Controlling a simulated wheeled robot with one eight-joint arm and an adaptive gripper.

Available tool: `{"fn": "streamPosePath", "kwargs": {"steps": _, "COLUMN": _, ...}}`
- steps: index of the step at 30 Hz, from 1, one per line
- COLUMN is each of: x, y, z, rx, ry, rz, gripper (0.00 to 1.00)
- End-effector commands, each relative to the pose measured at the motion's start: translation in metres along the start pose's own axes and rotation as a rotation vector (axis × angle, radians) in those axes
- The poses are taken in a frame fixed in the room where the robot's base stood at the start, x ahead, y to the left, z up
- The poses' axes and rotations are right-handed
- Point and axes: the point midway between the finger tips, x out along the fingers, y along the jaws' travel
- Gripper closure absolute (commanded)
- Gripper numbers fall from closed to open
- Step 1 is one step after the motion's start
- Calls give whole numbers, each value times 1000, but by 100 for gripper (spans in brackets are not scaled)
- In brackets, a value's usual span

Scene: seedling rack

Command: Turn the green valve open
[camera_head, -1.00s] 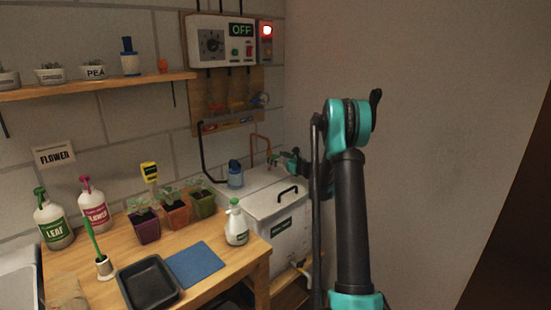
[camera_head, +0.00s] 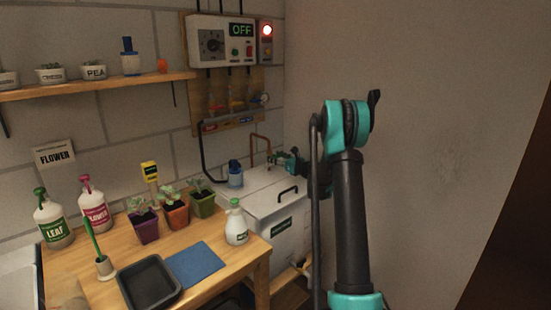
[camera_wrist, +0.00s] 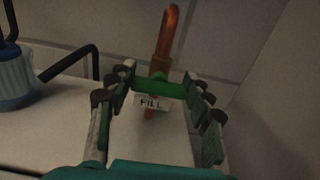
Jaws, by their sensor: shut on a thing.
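The green valve (camera_wrist: 172,88) sits on a copper pipe (camera_wrist: 168,35), with a white FILL tag (camera_wrist: 153,103) just below it in the wrist view. Its green bar handle lies crosswise between the fingertips of my gripper (camera_wrist: 158,90), which is shut on it. In the head view my gripper (camera_head: 279,160) is at the back of the white tank (camera_head: 262,203), beside the bent copper pipe (camera_head: 254,145). There the valve is small and largely hidden by the gripper.
The wooden table (camera_head: 215,274) holds potted seedlings, bottles and a black tray (camera_head: 150,283). The control box (camera_head: 222,42) reads OFF. A bare wall (camera_head: 430,130) is at the right.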

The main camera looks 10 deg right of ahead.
Motion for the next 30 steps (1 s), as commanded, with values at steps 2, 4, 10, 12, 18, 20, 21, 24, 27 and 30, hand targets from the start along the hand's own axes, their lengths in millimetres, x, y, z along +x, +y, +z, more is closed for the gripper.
{"fn": "streamPosePath", "kwargs": {"steps": 2, "x": 0, "y": 0, "z": 0, "rx": -14, "ry": 0, "rz": 0, "gripper": 78}}
{"fn": "streamPosePath", "kwargs": {"steps": 4, "x": 0, "y": 0, "z": 0, "rx": -37, "ry": 0, "rz": 0, "gripper": 78}}
{"fn": "streamPosePath", "kwargs": {"steps": 10, "x": 0, "y": 1, "z": 0, "rx": -151, "ry": 0, "rz": 0, "gripper": 78}}
{"fn": "streamPosePath", "kwargs": {"steps": 12, "x": 0, "y": 1, "z": 0, "rx": -208, "ry": 0, "rz": 0, "gripper": 78}}
{"fn": "streamPosePath", "kwargs": {"steps": 18, "x": 0, "y": 2, "z": 0, "rx": -394, "ry": 0, "rz": 0, "gripper": 78}}
{"fn": "streamPosePath", "kwargs": {"steps": 20, "x": 0, "y": 2, "z": 0, "rx": -451, "ry": 0, "rz": 0, "gripper": 78}}
{"fn": "streamPosePath", "kwargs": {"steps": 21, "x": 0, "y": 2, "z": -1, "rx": -489, "ry": 0, "rz": 0, "gripper": 78}}
{"fn": "streamPosePath", "kwargs": {"steps": 24, "x": 0, "y": 3, "z": -1, "rx": -585, "ry": 0, "rz": 0, "gripper": 78}}
{"fn": "streamPosePath", "kwargs": {"steps": 27, "x": 0, "y": 3, "z": -1, "rx": -680, "ry": 0, "rz": 0, "gripper": 78}}
{"fn": "streamPosePath", "kwargs": {"steps": 30, "x": 0, "y": 4, "z": -2, "rx": -774, "ry": 0, "rz": 0, "gripper": 78}}
